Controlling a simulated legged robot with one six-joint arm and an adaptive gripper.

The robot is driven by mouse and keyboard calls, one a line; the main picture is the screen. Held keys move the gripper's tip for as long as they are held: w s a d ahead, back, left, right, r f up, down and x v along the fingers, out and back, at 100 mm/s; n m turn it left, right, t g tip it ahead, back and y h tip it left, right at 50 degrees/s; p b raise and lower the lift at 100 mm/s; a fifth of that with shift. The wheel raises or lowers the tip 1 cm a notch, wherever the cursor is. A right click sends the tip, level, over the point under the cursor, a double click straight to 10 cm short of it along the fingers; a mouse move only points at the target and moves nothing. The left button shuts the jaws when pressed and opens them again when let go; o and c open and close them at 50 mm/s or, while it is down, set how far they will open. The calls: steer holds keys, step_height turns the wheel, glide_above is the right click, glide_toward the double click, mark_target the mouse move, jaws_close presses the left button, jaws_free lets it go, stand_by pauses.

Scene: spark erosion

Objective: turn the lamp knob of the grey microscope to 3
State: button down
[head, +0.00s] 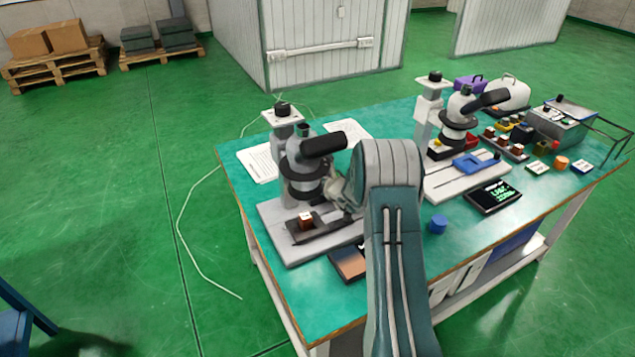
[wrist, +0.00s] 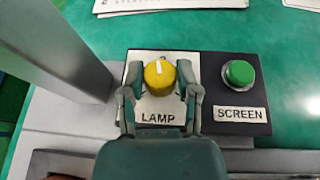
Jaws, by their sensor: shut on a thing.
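The grey microscope (head: 303,165) stands on the near left of the bench, with its base plate (head: 283,254) below. In the wrist view the yellow lamp knob (wrist: 155,83) sits on a panel labelled LAMP (wrist: 158,118). A white mark on the knob points towards the top of the picture, almost straight up. My gripper (wrist: 160,72) has a finger on each side of the knob and is shut on it. In the head view my gripper (head: 340,192) is beside the microscope and hides the knob.
A green button labelled SCREEN (wrist: 240,73) is close right of the knob. The microscope's grey column (wrist: 62,48) stands close left.

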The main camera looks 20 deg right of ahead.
steer(key=shift+a+m+h, duration=0.1)
steer(key=shift+m+h, duration=0.7)
steer(key=shift+h, duration=0.1)
steer(key=shift+m+h, duration=0.3)
steer(key=shift+h, duration=0.1)
steer(key=shift+c, duration=1.6)
jaws_free()
steer(key=v, duration=1.1)
steer(key=shift+s, duration=0.4)
